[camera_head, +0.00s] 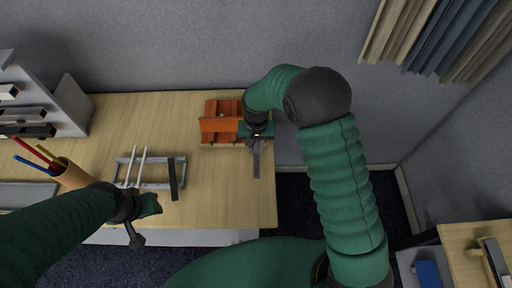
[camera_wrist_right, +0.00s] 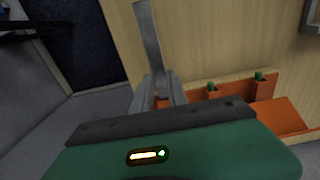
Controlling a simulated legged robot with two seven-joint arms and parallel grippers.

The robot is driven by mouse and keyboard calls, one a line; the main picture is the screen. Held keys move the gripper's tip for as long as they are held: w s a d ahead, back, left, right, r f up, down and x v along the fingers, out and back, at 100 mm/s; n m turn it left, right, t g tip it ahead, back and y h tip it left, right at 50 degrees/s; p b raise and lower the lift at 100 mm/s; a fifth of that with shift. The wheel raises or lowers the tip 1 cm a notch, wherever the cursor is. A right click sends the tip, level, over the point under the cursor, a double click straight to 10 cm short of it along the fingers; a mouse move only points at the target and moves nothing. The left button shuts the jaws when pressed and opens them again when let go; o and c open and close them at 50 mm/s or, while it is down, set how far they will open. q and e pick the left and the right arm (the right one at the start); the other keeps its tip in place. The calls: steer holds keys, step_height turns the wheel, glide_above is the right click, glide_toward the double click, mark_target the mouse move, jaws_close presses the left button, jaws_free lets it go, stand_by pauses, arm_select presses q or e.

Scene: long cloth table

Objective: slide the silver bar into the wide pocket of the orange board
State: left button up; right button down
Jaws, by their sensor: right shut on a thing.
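The orange board (camera_head: 221,125) stands near the back right of the table; its upright orange walls and green-tipped parts show in the right wrist view (camera_wrist_right: 272,117). My right gripper (camera_head: 256,141) is just right of the board, shut on the silver bar (camera_head: 256,163). In the right wrist view the bar (camera_wrist_right: 149,40) sticks out from between the fingers (camera_wrist_right: 160,92), apart from the board's visible part. I cannot tell which pocket is the wide one. My left gripper (camera_head: 135,236) is empty-looking by the table's front edge; its opening is unclear.
A grey rack (camera_head: 150,185) holds two pale rods and a dark bar at the table's middle. A brown cup (camera_head: 73,176) with coloured pencils stands left. A grey stepped stand (camera_head: 68,103) is at the back left. Table between rack and board is clear.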

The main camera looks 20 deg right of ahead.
mark_target(256, 167)
steer(key=shift+w+d, duration=0.2)
steer(key=shift+w, duration=0.5)
steer(key=shift+w+d, duration=0.2)
steer(key=shift+w, duration=0.5)
steer(key=shift+s, duration=0.1)
steer(key=shift+s+a+p, duration=0.35)
steer(key=shift+s+a, duration=0.05)
steer(key=shift+s, duration=1)
steer(key=shift+s+a+p, duration=0.3)
steer(key=shift+s+a, duration=0.15)
steer(key=shift+s, duration=1)
steer(key=shift+s+a+p, duration=0.35)
steer(key=shift+s+a, duration=0.05)
steer(key=shift+s, duration=1)
steer(key=shift+p, duration=0.4)
steer(key=shift+w+d, duration=0.35)
steer(key=shift+w, duration=0.8)
steer(key=shift+w+d, duration=0.3)
steer(key=shift+w, duration=0.8)
steer(key=shift+w+d, duration=0.35)
steer(key=shift+w, duration=0.8)
